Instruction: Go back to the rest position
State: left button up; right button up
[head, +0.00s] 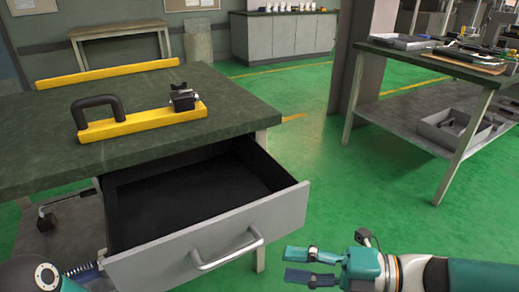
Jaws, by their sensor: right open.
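My right gripper (300,266) is at the bottom right, open and empty. Its teal fingers point left, to the right of the open drawer's front and apart from it. My left arm shows only in part at the bottom left corner, and its gripper fingers are not in view. The drawer (282,212) under the dark green workbench (225,100) is pulled open and looks empty inside. On the bench top lies a yellow bar (150,122) with a black handle (98,104) and a small dark metal block (183,98) on it.
A second yellow bar (105,73) lies at the bench's back. At right stands a table (390,50) with tools and a grey bin (462,130) on its lower shelf. Grey cabinets (280,37) stand behind. The green floor (340,185) between bench and table is clear.

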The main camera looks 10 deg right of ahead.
jog(key=w+a+f+m+t+h, duration=0.1)
jog(key=w+a+f+m+h, duration=0.15)
jog(key=f+m, duration=0.7)
jog(key=w+a+f+m+h, duration=0.15)
jog(key=w+f+m, duration=0.3)
jog(key=f, duration=0.95)
jog(key=s+d+f+m+g+h, duration=0.3)
jog(key=s+f+m+h, duration=0.1)
jog(key=s+f+m, duration=0.4)
jog(key=s+d+f+m+g+h, duration=0.3)
jog(key=s+f+m, duration=0.3)
jog(key=f+m, duration=0.45)
notch_tip(320, 180, up, 35)
jog(key=p, duration=3.4)
jog(key=shift+a+f+g+p, duration=0.2)
jog(key=shift+g+p, duration=0.1)
jog(key=shift+p, duration=0.1)
